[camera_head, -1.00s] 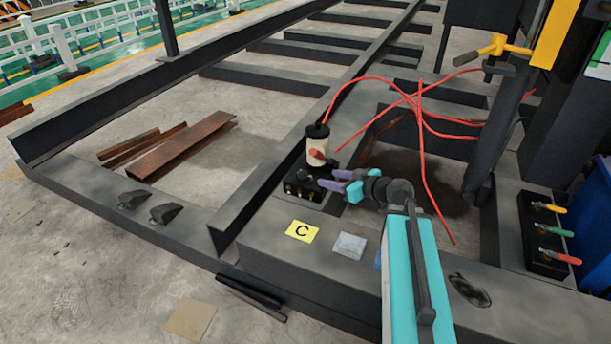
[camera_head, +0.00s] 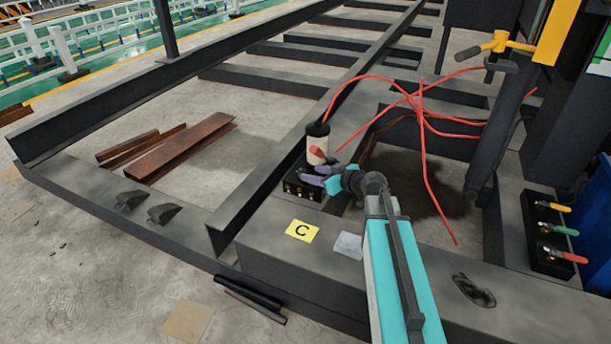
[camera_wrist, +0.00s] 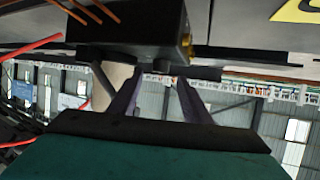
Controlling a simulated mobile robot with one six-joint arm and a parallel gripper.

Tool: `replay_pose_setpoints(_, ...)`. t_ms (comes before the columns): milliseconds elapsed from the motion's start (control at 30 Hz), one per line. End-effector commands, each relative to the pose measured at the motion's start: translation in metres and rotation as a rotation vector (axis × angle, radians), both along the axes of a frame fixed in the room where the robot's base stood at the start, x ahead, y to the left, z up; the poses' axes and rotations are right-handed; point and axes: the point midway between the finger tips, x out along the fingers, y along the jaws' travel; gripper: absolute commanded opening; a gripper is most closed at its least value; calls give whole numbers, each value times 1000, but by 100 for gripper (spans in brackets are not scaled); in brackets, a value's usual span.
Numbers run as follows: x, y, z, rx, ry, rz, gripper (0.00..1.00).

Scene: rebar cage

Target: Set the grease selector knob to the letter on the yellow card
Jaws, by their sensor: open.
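The yellow card (camera_head: 302,231) lies flat on the dark steel beam and bears the letter C; a corner of it shows in the wrist view (camera_wrist: 298,10). The grease unit's black block (camera_head: 305,190) sits on the beam behind the card, with a cream cylinder (camera_head: 317,148) behind it. In the wrist view the block (camera_wrist: 128,28) hangs at the top, upside down. My gripper (camera_head: 306,172) is open at the block, its purple fingers close to it; it also shows in the wrist view (camera_wrist: 158,74). The selector knob and its letters cannot be made out clearly.
A grey pad (camera_head: 348,245) lies right of the card, next to my arm. Red hoses (camera_head: 424,120) loop behind and right of my gripper. A valve block (camera_head: 548,240) with coloured handles stands at the right. Steel rails (camera_head: 270,180) run beside the block.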

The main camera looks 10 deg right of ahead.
Motion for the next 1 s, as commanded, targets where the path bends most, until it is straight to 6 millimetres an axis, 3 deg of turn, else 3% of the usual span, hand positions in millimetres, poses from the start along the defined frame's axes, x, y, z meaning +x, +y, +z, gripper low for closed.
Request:
replay_pose_setpoints(300,31,19,-16,0,0,2,44)
replay_pose_setpoints(800,39,25,-19,0,0,1,44)
replay_pose_setpoints(833,39,25,-19,0,0,1,42)
replay_pose_setpoints(1000,39,25,-19,0,0,1,14)
